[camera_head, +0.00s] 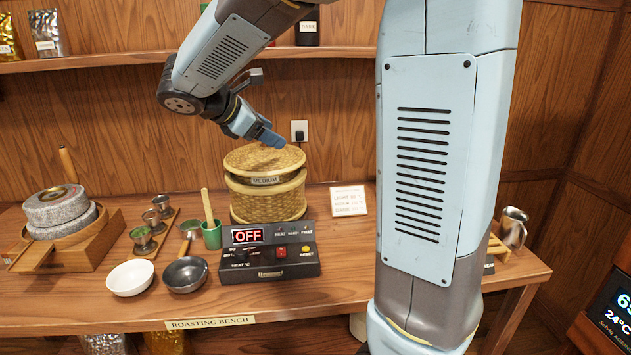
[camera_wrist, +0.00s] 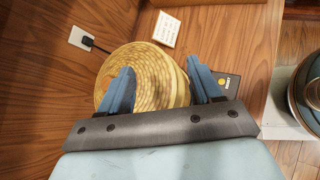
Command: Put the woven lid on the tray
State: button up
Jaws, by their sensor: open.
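The round woven lid (camera_head: 262,158) sits on top of a woven basket (camera_head: 268,205) on the bench, with a "MEDIUM" label at its front. It looks slightly offset from the basket, and a dark gap shows below its rim. In the wrist view the lid (camera_wrist: 145,72) lies beneath and between the fingers. My gripper (camera_head: 266,136) is just above the lid's far side, pointing down at it. In the wrist view my gripper (camera_wrist: 160,65) is open, with nothing clearly held. I cannot tell which surface is the tray; it may be inside the basket.
A black control box (camera_head: 270,262) reading "OFF" stands before the basket. A green cup (camera_head: 212,237), dark pan (camera_head: 186,275), white bowl (camera_head: 130,277) and stone mill (camera_head: 62,210) are to the left. A small sign (camera_head: 348,200) stands right. My arm hides the bench's right part.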

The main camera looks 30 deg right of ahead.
jog(key=s+d+f+m+t+y, duration=0.1)
jog(key=s+m+y, duration=0.4)
jog(key=s+m, duration=0.3)
jog(key=s+d+f+m+t+y, duration=0.1)
jog(key=s+f+m+y, duration=0.1)
jog(key=s+m+y, duration=0.3)
jog(key=s+m, duration=0.4)
jog(key=s, duration=0.6)
jog(key=shift+s+f+m, duration=0.3)
